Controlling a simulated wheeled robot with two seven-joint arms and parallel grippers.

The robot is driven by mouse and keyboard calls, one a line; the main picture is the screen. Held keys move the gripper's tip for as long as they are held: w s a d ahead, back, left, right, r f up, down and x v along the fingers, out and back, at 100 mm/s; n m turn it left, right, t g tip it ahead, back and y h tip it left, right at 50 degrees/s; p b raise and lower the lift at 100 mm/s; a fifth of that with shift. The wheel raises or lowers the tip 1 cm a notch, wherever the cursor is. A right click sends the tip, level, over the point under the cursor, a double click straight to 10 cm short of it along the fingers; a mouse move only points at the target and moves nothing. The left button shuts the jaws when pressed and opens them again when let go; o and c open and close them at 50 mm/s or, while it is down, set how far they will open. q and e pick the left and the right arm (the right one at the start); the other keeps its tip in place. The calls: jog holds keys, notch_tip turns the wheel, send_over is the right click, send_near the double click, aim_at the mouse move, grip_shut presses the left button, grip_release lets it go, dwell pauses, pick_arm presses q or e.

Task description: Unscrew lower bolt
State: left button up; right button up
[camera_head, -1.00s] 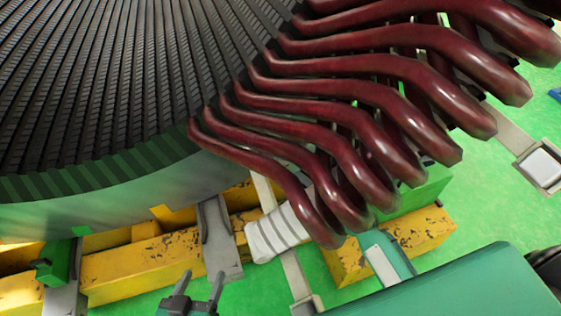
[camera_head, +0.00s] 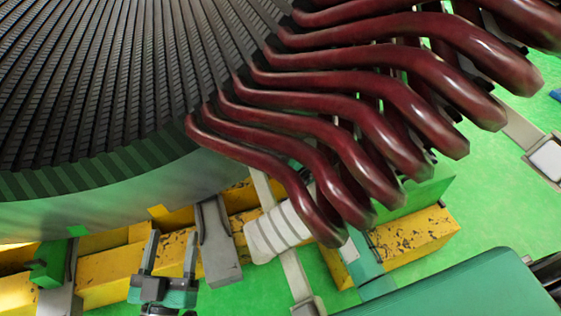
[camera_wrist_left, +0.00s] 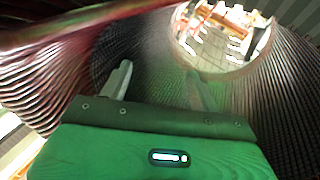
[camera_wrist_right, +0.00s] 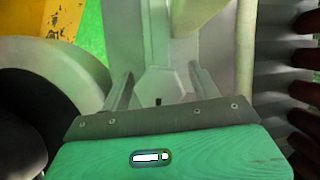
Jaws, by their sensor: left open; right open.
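My left gripper (camera_head: 171,252) is open and empty in the head view, in front of the yellow beam below the stator core. It also shows open in the left wrist view (camera_wrist_left: 160,82), with the core's bore behind it. In the right wrist view my right gripper (camera_wrist_right: 161,78) is open. A grey piece with an angular, hexagon-like outline (camera_wrist_right: 160,88) lies between its fingers, with gaps on both sides. This may be the lower bolt; I cannot tell for sure. In the head view the right fingers are hidden.
The dark stator core (camera_head: 90,90) fills the upper left. Dark red coil ends (camera_head: 330,105) overhang from the upper right. A pale ribbed block (camera_head: 275,234), a grey bracket (camera_head: 219,245) and yellow beams (camera_head: 105,282) crowd the space below. Green floor (camera_head: 500,210) is open at right.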

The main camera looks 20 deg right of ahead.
pick_arm(q)
jog(key=shift+r, duration=0.1)
pick_arm(e)
jog(key=c, duration=1)
jog(key=shift+o, duration=0.2)
jog(key=n+p, duration=0.1)
jog(key=p, duration=0.1)
jog(key=shift+h+p, duration=0.3)
jog(key=shift+h, duration=0.1)
pick_arm(q)
jog(key=s+d+f+g, duration=0.2)
jog(key=s+f+g, duration=0.2)
jog(key=f, duration=0.6)
jog(key=shift+s+g+y, duration=0.2)
jog(key=shift+g+y, duration=0.2)
jog(key=shift+g, duration=0.8)
pick_arm(e)
jog(key=o, duration=1)
jog(key=shift+c, duration=0.2)
